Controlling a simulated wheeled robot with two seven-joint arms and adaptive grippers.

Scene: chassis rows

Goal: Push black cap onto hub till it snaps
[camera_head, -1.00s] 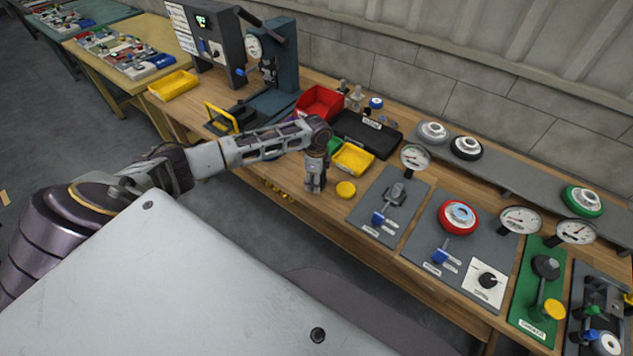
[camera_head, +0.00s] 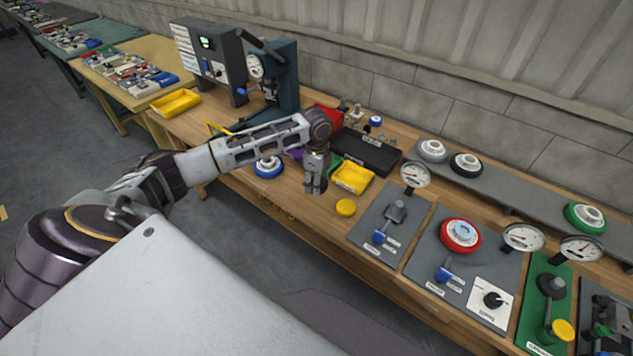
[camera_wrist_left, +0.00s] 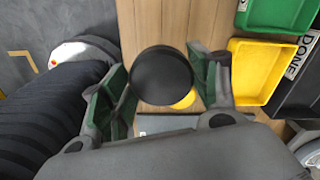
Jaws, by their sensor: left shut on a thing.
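My left gripper (camera_head: 315,188) hangs above the wooden bench, just left of a yellow disc (camera_head: 346,207). In the left wrist view my left gripper (camera_wrist_left: 170,88) is shut on a round black cap (camera_wrist_left: 161,76), one green-padded finger on each side. The cap's smooth round face shows there; in the head view I cannot make it out. A red wheel (camera_head: 446,240) with a pale hub (camera_head: 461,232) lies on a grey station plate to the right, well away from the gripper. I cannot tell which hub the cap fits. My right gripper is in neither view.
A yellow bin (camera_head: 353,178) and a black tray (camera_head: 366,153) lie right of and behind the gripper. A blue wheel (camera_head: 268,168) lies to its left. Dial gauges (camera_head: 415,175) and levers (camera_head: 395,211) stand up from the stations. Several wheels rest on the rear shelf (camera_head: 515,194).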

